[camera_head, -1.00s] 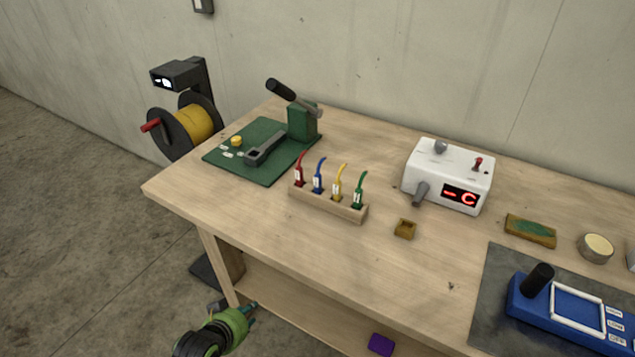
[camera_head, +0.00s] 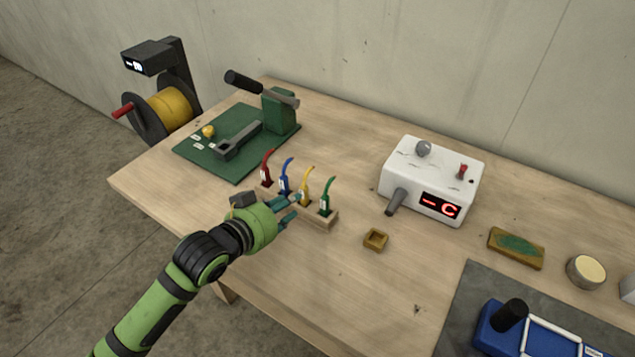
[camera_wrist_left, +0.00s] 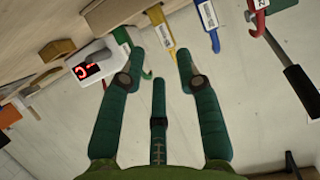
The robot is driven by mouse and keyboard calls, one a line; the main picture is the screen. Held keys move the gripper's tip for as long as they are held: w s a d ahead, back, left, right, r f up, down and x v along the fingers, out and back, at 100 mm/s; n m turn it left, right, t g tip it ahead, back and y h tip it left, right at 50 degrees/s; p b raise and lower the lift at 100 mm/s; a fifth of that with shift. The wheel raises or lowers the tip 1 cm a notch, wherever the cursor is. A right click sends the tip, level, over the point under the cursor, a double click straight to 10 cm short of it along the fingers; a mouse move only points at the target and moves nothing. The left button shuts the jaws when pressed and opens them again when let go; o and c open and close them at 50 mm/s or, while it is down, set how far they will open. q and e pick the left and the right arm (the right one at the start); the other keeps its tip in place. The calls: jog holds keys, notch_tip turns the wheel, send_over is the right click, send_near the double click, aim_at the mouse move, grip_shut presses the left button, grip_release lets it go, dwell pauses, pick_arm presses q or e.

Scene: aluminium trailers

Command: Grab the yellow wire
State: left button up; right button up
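The yellow wire (camera_head: 306,187) stands upright with a white tag in a wooden holder (camera_head: 323,221), between a blue wire (camera_head: 286,178) and a green wire (camera_head: 327,196). A red wire (camera_head: 267,168) stands at the far left slot. My left gripper (camera_head: 295,206) is at the front of the holder, its fingers pointing toward the wires. In the left wrist view the gripper (camera_wrist_left: 159,54) is open and empty. There the yellow wire (camera_wrist_left: 162,35) lies beyond the gap between the fingertips, and the green wire (camera_wrist_left: 126,42) is beside the left-hand finger. My right gripper is out of view.
A green mat (camera_head: 205,160) with a black-handled press (camera_head: 280,108) lies behind left. A white box with a red display (camera_head: 430,182) and a small wooden tray (camera_head: 376,240) are to the right. A yellow spool (camera_head: 166,106) stands beyond the table.

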aim_at(304, 195)
pick_arm(q)
jog(key=shift+w+d+f, duration=0.1)
jog(key=shift+w+d, duration=0.4)
jog(key=shift+w, duration=0.3)
jog(key=shift+w+d+f+p, duration=0.3)
jog(key=shift+w+p, duration=0.1)
jog(key=shift+p, duration=0.3)
jog(key=x, duration=0.3)
jog(key=shift+w+f+p, duration=0.15)
jog(key=shift+f+p, duration=0.1)
jog(key=shift+p, duration=0.1)
jog(key=shift+w+d+f, duration=0.15)
jog(key=shift+w+d, duration=0.05)
grip_shut()
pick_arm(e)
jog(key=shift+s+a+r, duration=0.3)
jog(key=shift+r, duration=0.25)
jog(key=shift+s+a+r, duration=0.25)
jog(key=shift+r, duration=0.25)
